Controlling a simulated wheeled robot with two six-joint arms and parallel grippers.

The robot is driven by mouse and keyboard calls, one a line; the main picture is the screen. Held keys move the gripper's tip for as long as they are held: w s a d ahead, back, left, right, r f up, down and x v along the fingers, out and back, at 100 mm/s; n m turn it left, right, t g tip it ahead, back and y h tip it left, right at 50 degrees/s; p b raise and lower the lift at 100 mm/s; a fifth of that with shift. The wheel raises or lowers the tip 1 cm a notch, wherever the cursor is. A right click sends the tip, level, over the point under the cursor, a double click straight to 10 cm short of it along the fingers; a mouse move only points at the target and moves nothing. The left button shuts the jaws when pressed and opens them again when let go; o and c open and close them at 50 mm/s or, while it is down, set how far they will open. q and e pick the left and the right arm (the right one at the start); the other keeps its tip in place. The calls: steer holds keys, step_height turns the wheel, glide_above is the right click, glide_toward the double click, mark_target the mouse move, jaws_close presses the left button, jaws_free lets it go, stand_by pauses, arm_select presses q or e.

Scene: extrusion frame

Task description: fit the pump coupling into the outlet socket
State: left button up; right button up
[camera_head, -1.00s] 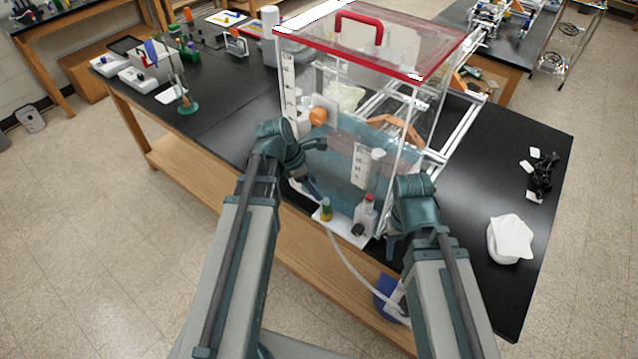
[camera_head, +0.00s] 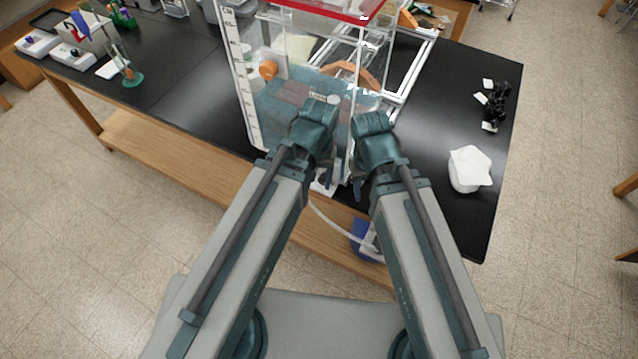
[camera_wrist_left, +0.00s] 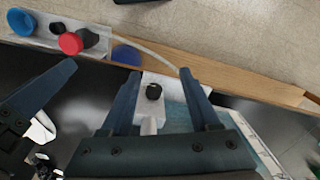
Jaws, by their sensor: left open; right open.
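A clear tank (camera_head: 243,85) with blue water and a red-rimmed lid stands on the black bench. A small white plate juts from its front near the bench edge. In the left wrist view this plate (camera_wrist_left: 172,84) carries a black round fitting (camera_wrist_left: 153,92); I cannot tell if it is the outlet socket. My left gripper (camera_head: 326,183) is open; its fingers (camera_wrist_left: 162,88) lie on either side of the fitting, apart from it. My right gripper (camera_head: 357,187) is open, close to its right. I cannot single out the pump coupling. A pale hose (camera_head: 325,218) hangs from the tank front.
Below the bench edge is a blue object (camera_head: 362,238) beside a white bracket.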

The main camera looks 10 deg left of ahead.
arm_select(q)
steer(key=m, duration=0.2)
steer(key=s+d+m, duration=0.1)
steer(key=shift+s+d+m+y, duration=0.1)
steer(key=shift+s+m+y, duration=0.2)
steer(key=shift+m+y, duration=0.1)
step_height(320, 180, down, 12)
steer(key=b, duration=1.2)
arm_select(e)
step_height(320, 180, down, 12)
steer(key=shift+f, duration=0.15)
arm_select(q)
steer(key=shift+f, duration=0.1)
arm_select(e)
steer(key=shift+a, duration=0.1)
